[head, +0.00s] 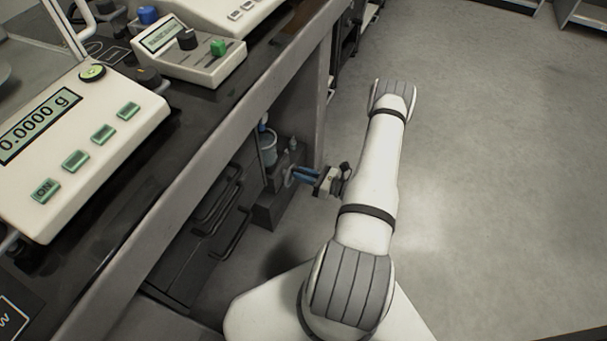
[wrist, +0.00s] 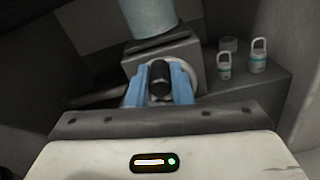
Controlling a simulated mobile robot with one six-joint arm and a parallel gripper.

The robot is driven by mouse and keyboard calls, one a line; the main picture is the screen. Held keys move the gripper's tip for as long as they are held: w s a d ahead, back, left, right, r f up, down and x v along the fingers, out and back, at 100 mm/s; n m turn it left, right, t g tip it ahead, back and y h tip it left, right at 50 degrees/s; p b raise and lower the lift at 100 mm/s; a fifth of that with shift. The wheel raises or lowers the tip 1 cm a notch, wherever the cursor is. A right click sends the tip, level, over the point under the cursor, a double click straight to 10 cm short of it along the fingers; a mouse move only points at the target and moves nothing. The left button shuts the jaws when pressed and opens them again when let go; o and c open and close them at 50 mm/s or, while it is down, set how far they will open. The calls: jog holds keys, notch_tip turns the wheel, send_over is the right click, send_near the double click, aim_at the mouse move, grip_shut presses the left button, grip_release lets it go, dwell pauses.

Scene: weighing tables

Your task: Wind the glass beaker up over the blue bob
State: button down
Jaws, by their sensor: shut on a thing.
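The glass beaker (head: 268,150), bluish, stands on a dark grey jack (head: 270,212) under the bench in the head view. The wrist view shows only its lower part (wrist: 148,18) on top of the jack (wrist: 192,60). My gripper (head: 302,174) reaches the crank side of the jack. In the wrist view its blue fingers (wrist: 160,86) are shut on the black crank knob (wrist: 160,74), in front of a round pale wheel. A small blue shape just above the beaker may be the bob, too small to tell.
Several small hooked weights (wrist: 258,56) stand on the dark surface right of the jack in the wrist view. The bench edge (head: 205,150) and drawer handles (head: 232,215) are close left of my arm. Open floor (head: 480,170) lies to the right.

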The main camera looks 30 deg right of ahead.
jog(key=m, duration=0.3)
jog(key=shift+w+d+f, duration=0.15)
jog(key=shift+w+d, duration=0.15)
jog(key=shift+d, duration=0.1)
jog(key=m, duration=0.2)
jog(key=m+b, duration=0.1)
jog(key=shift+w+d+f+m, duration=0.25)
jog(key=shift+w+d+m, duration=0.05)
jog(key=shift+d, duration=0.1)
jog(key=shift+w+d+f+m+b, duration=0.1)
jog(key=shift+f+m+b, duration=0.65)
jog(key=shift+m, duration=2.35)
jog(key=shift+w+d+f+m+b, duration=0.1)
jog(key=shift+f+m+b, duration=0.6)
jog(key=shift+m, duration=2.4)
jog(key=shift+d+f+m+b, duration=0.15)
jog(key=shift+f+m, duration=1.05)
jog(key=shift+m, duration=1.9)
jog(key=c, duration=1.3)
grip_release()
jog(key=shift+a, duration=0.1)
